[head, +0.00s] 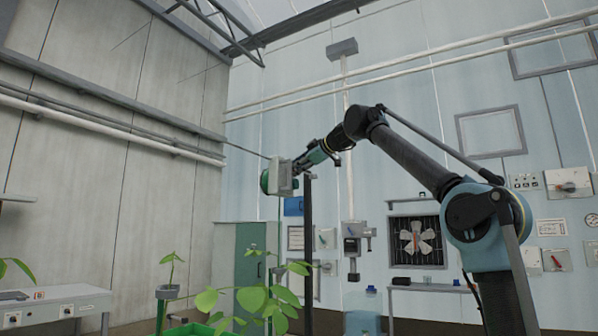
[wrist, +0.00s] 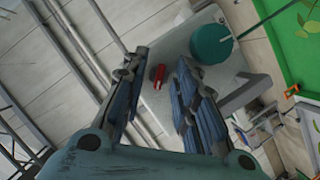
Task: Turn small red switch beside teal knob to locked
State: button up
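The small red switch (wrist: 158,76) sits on a pale grey box (wrist: 183,48) in the wrist view. It lies between and beyond my fingers, beside the round teal knob (wrist: 211,44). My gripper (wrist: 157,92) is open, with a clear gap between its two fingers and nothing held. The fingers appear apart from the switch. In the head view, my gripper (head: 312,158) is at the box (head: 282,178), and the teal knob (head: 265,182) shows on the box's left side. The red switch cannot be made out in the head view.
A green tray (wrist: 295,45) lies at the right of the wrist view. Wall panels and a fan (head: 416,237) are behind.

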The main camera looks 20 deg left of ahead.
jog(key=shift+c, duration=0.2)
grip_shut()
jog(key=m+g, duration=0.2)
jog(key=m, duration=0.2)
jog(key=m+g+y, duration=0.1)
jog(key=m+g, duration=0.2)
jog(key=m, duration=0.1)
jog(key=w+m+g+y, duration=0.1)
jog(key=m+g, duration=0.2)
jog(key=m, duration=0.1)
jog(key=shift+d, duration=0.1)
dwell(0.8)
dwell(0.4)
